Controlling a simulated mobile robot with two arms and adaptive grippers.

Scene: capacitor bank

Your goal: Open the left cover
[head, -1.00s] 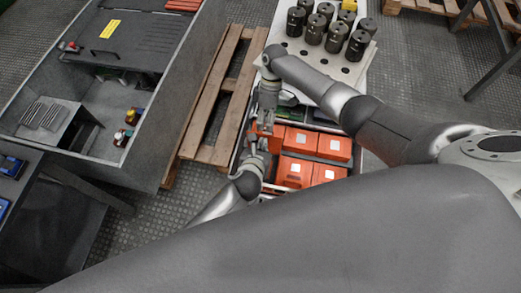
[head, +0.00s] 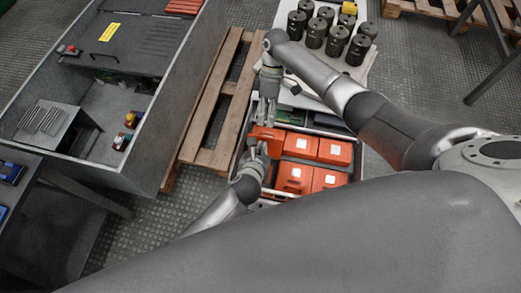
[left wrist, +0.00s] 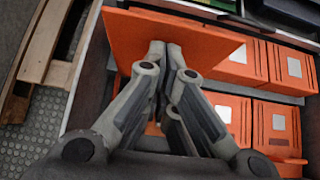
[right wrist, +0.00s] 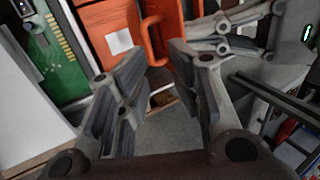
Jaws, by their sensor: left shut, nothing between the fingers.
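Several orange boxes with white labels sit in a crate, seen in the head view. An orange cover panel (left wrist: 190,42) at the left end of the row stands tilted up in the left wrist view; it also shows in the head view (head: 268,132). My left gripper (left wrist: 166,50) is shut and empty, its fingertips against or just in front of this panel; contact is unclear. In the right wrist view the orange piece (right wrist: 155,35) stands upright beside a labelled box (right wrist: 112,28). My right gripper (right wrist: 158,65) is open and empty, above the crate near the panel.
A green circuit board (right wrist: 50,50) lies beside the boxes. A white perforated tray (head: 345,73) with dark cylinders stands behind. A wooden pallet (head: 215,100) and a large grey cabinet (head: 165,130) are to the left.

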